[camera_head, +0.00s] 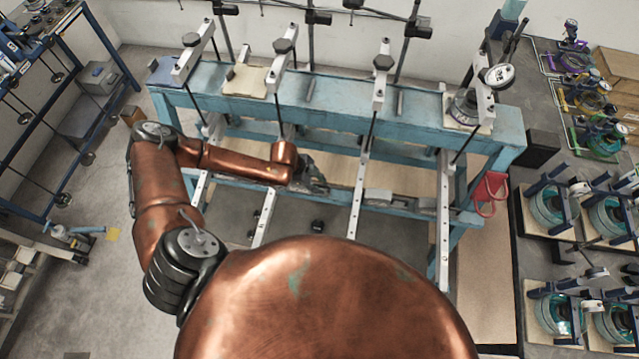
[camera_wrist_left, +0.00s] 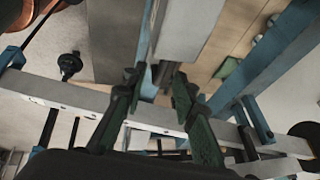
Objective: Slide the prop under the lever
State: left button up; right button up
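Several long pale metal levers slope down through the blue frame, among them a left one (camera_head: 265,215), a middle one (camera_head: 357,195) and a right one (camera_head: 443,215). A grey block (camera_head: 378,197), perhaps the prop, lies on the low beam right of the middle lever. My left gripper (camera_head: 316,180) is low at the frame, between the left and middle levers. In the left wrist view its fingers (camera_wrist_left: 158,80) are apart, with nothing clearly held. A grey block (camera_wrist_left: 185,28) is just beyond the fingertips, and a pale lever bar (camera_wrist_left: 65,94) crosses behind them. My right gripper is out of view.
The blue frame's top beam (camera_head: 335,98) carries hanging rods and clamps. A red holder (camera_head: 490,193) hangs at its right end. A blue rack (camera_head: 60,90) stands at left; benches with wheeled fixtures (camera_head: 553,206) stand at right.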

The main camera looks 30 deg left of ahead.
pick_arm(q)
jog(key=shift+w+f, duration=0.1)
jog(key=shift+f, duration=0.1)
jog(key=shift+c, duration=0.3)
grip_shut()
dwell(0.3)
